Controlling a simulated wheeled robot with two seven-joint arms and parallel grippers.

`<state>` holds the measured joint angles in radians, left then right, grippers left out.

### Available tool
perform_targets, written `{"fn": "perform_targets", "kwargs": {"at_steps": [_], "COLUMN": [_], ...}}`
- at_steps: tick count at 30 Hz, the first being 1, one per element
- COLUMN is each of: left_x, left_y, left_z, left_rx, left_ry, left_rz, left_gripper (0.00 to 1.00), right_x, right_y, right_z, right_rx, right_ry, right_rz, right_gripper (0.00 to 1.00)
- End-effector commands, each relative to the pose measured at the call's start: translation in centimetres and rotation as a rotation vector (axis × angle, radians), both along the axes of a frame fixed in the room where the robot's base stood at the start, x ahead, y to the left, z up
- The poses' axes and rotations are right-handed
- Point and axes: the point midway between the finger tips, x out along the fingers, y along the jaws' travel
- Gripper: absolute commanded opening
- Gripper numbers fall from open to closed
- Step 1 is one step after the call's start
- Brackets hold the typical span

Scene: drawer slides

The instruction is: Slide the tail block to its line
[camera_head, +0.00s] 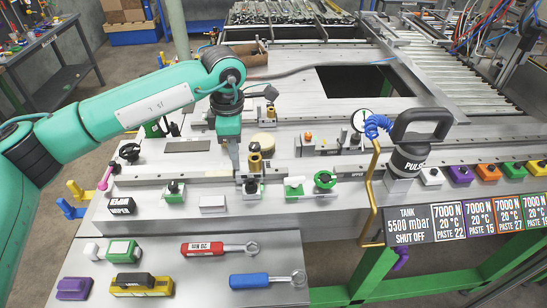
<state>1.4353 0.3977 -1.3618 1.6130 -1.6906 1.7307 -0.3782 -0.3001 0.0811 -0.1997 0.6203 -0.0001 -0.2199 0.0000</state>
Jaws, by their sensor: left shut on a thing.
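My left gripper (237,172) reaches down from the teal arm to the long rail (200,181) in the middle of the bench. It is shut on a small block at the rail, largely hidden by the fingers. A brass-topped post (255,160) stands just right of the fingers, above a dark block (250,186) on the rail. I cannot tell which of these is the tail block, and its line is not clear to see. My right gripper is not in view.
A green-based clamp (174,192) and a green knob (324,180) flank the gripper along the front. A black-handled tool (410,150) stands at the right. A red wrench (220,248) and a blue wrench (265,280) lie on the lower shelf.

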Motion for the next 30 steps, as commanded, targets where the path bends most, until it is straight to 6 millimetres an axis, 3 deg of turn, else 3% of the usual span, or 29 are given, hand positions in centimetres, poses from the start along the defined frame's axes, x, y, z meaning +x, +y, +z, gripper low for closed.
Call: {"fn": "perform_targets", "kwargs": {"at_steps": [30], "left_x": [0.0], "left_y": [7.2], "left_z": [-0.1], "left_rx": [0.0], "left_ry": [-0.001], "left_rz": [0.002], "left_gripper": [0.0], "right_x": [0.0], "right_y": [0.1], "right_z": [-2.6], "right_rx": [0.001], "right_ry": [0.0], "right_rz": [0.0], "right_gripper": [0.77]}}
